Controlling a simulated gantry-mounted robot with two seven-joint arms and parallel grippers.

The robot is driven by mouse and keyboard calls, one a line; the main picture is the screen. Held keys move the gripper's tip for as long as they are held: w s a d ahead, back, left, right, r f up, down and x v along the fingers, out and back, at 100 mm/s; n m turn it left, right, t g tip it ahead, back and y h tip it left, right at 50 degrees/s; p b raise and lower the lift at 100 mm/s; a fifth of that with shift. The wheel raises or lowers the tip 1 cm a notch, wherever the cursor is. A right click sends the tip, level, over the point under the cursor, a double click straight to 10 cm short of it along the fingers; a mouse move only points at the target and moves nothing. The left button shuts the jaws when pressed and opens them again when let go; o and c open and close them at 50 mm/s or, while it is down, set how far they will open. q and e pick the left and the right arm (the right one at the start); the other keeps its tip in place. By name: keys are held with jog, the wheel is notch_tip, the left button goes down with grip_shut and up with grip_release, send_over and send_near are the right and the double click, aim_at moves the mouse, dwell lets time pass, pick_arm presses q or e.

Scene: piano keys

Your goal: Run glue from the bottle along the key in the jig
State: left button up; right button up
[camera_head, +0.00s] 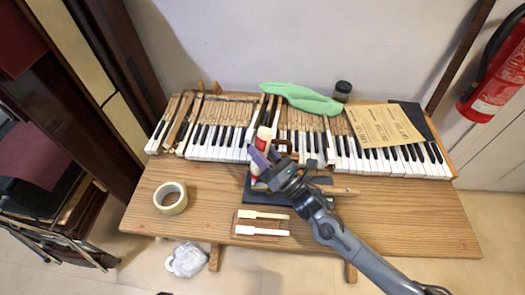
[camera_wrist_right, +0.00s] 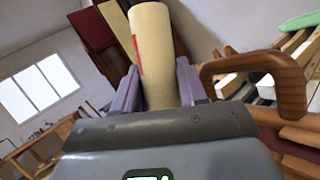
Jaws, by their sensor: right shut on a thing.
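My right gripper (camera_head: 264,163) is shut on a cream bottle with red on it (camera_head: 265,133), above the front middle of the keyboard. In the right wrist view the bottle (camera_wrist_right: 153,50) stands between the two purple fingers of the gripper (camera_wrist_right: 160,88). A dark board (camera_head: 262,190) lies on the table under the gripper. A pale wooden strip (camera_head: 342,191), perhaps the key in the jig, sticks out to the right from beneath my wrist. The rest of the jig, and where the bottle's tip points, are hidden. My left gripper is not in view.
A brown wooden handle (camera_wrist_right: 262,65) is close right of the bottle. Two loose keys (camera_head: 262,214) lie on a small block in front. A tape roll (camera_head: 171,198) is at left. A green cloth (camera_head: 300,98), dark jar (camera_head: 342,91) and paper (camera_head: 384,125) lie behind.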

aim_at(261, 140)
jog(key=shift+r+p, duration=2.25)
jog(key=shift+r, duration=0.8)
jog(key=shift+r, duration=0.1)
jog(key=shift+r+p, duration=1.15)
jog(key=shift+r, duration=0.25)
jog(key=shift+f, duration=0.15)
jog(key=shift+f+b, duration=1.2)
jog(key=shift+f, duration=0.15)
notch_tip(261, 140, down, 3)
jog(key=shift+f+b, duration=0.1)
jog(key=shift+b, duration=1.1)
jog(key=shift+f+b, duration=0.35)
jog(key=shift+f, duration=0.1)
